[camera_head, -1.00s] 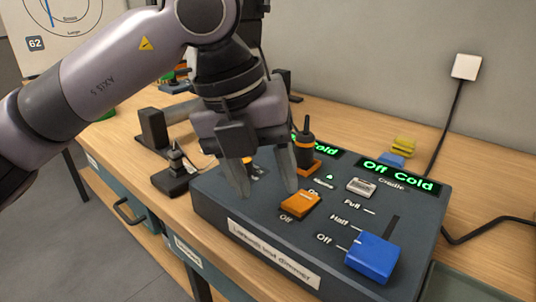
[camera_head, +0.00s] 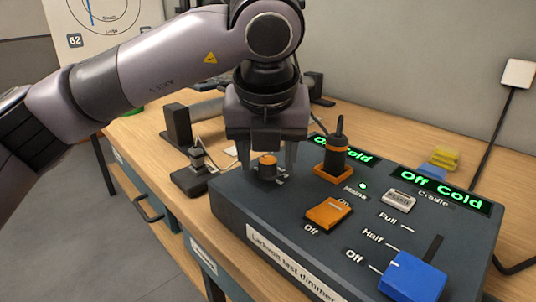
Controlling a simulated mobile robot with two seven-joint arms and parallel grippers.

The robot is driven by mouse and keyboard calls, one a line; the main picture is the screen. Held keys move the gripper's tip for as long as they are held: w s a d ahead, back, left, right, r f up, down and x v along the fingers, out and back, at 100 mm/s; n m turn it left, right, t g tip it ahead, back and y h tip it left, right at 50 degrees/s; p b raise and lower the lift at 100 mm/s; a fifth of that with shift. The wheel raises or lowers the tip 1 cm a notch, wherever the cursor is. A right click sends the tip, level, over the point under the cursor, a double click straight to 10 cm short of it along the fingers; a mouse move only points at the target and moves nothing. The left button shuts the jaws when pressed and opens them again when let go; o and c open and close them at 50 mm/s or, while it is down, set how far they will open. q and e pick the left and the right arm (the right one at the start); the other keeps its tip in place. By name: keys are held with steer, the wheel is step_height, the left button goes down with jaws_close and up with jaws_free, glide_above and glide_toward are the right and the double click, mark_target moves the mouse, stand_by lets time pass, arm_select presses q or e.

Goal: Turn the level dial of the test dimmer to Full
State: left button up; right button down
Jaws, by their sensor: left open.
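The test dimmer (camera_head: 232,207) is a dark grey console on the bench. A round orange-topped knob (camera_head: 268,160) stands at its back left, its markings hidden by my gripper. My left gripper (camera_head: 271,172) points down over this knob, with one open finger on either side; whether they touch it I cannot tell. A blue block (camera_head: 412,277) sits at the Off end of a slot marked Off, Half and Full. An orange rocker switch (camera_head: 329,213) has On and Off labels. My right gripper is not in view.
A black plug-like piece with an orange base (camera_head: 333,172) stands close right of my gripper. A green display (camera_head: 440,188) reads "Off Cold"; another (camera_head: 342,149) is partly hidden. A small black stand (camera_head: 196,175) is left of the console. A cable hangs at the right.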

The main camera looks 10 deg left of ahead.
arm_select(q)
jaws_close()
